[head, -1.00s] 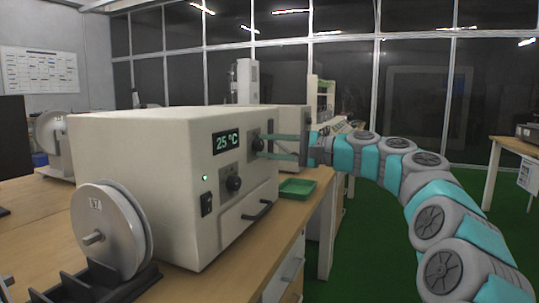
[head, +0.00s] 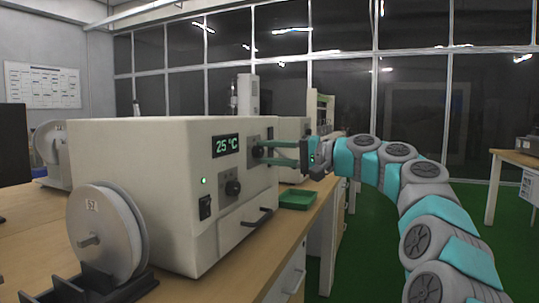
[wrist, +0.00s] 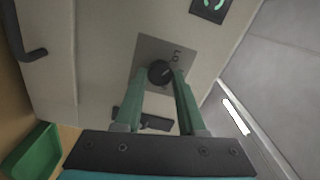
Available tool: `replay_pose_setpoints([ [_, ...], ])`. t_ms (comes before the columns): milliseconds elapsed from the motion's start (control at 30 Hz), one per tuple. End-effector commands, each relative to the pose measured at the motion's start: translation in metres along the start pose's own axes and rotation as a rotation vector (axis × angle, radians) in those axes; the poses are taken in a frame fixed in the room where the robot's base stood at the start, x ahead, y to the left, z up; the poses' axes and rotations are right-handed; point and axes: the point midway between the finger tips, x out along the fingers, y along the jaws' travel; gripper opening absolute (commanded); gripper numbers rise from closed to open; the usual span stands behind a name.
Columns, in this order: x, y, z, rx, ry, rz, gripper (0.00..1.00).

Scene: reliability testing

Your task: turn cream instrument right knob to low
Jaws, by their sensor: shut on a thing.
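The cream instrument (head: 150,170) stands on the wooden bench in the head view, with a lit display (head: 226,146) reading 25 °C. Its right knob (wrist: 160,73) is dark and round, on a grey plate with partly readable lettering in the wrist view. My gripper (head: 262,155) reaches in from the right with its green fingers at this knob. In the wrist view the two fingertips (wrist: 161,78) are on either side of the knob, shut on it. The fingers largely hide the knob in the head view. A second dark knob (head: 233,188) sits lower left.
A white spool (head: 100,230) on a dark stand is at the front left. A green tray (head: 297,199) lies on the bench right of the instrument, below my gripper. A dark handle (head: 257,217) sticks out from the instrument's lower front.

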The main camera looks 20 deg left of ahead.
Motion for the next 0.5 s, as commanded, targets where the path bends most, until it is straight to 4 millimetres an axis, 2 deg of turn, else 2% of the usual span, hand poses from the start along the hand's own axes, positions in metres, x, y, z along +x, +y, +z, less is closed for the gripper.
replay_pose_setpoints([
  [233, 0.0015, 0.0026, 0.0017, 0.001, -0.006, 0.005, 0.0],
  [267, 0.0015, 0.0027, 0.0018, 0.001, -0.006, 0.005, 0.4],
  [500, 0.0008, 0.0016, 0.0009, 0.001, -0.003, 0.003, 0.67],
])
